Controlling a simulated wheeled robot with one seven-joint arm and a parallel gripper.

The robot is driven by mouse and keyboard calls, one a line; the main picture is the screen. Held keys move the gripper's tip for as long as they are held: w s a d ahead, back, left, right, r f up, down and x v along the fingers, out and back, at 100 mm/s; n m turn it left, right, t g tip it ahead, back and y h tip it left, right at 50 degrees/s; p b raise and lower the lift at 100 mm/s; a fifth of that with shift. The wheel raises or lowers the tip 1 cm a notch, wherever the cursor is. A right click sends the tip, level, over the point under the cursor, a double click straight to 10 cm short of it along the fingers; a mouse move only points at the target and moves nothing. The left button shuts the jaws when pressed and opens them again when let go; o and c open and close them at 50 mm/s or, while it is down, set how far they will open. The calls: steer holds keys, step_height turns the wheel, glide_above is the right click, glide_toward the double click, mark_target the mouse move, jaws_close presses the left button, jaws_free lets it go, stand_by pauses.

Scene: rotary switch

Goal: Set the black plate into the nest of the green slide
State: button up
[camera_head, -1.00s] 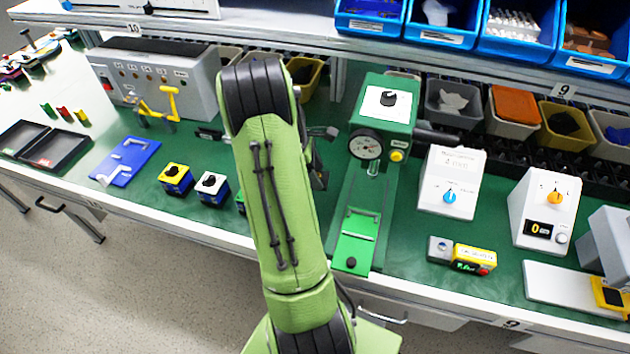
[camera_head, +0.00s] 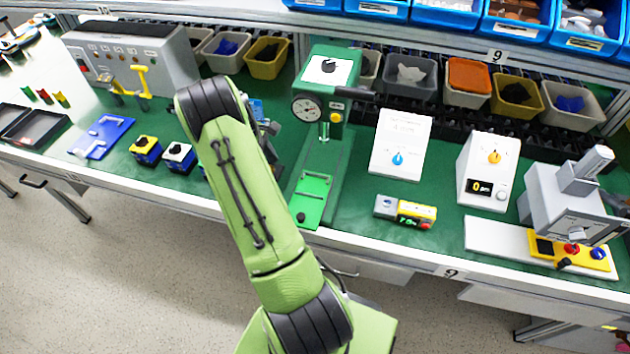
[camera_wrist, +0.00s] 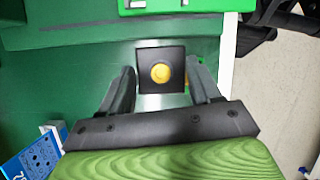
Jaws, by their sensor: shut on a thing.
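The black plate (camera_wrist: 147,84) is a small dark square with a round yellow piece at its middle. It shows in the wrist view between the fingertips of my gripper (camera_wrist: 161,78), which is shut on it. The green slide (camera_head: 312,190) lies at the foot of the green press (camera_head: 330,70) in the head view, to the right of my arm. The bright green edge at the top of the wrist view (camera_wrist: 180,6) looks like part of this slide, apart from the plate. In the head view my arm hides my gripper and the plate.
Right of the press stand a white box with a blue knob (camera_head: 399,150), a small grey-yellow unit (camera_head: 405,210) and a white box with a yellow knob (camera_head: 488,172). Left are small switch blocks (camera_head: 145,150) and a blue plate (camera_head: 103,135). The table's front edge is close.

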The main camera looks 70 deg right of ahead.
steer(key=s, duration=0.2)
steer(key=s+d, duration=0.1)
steer(key=s, duration=0.1)
steer(key=s+b, duration=0.1)
steer(key=s, duration=0.2)
steer(key=shift+d, duration=0.15)
steer(key=s, duration=0.3)
steer(key=s+f+b, duration=0.1)
steer(key=shift+s+d, duration=0.4)
steer(key=shift+f, duration=0.25)
steer(key=shift+w, duration=0.15)
steer(key=shift+f, duration=0.15)
steer(key=o, duration=1.3)
steer(key=shift+c, duration=0.2)
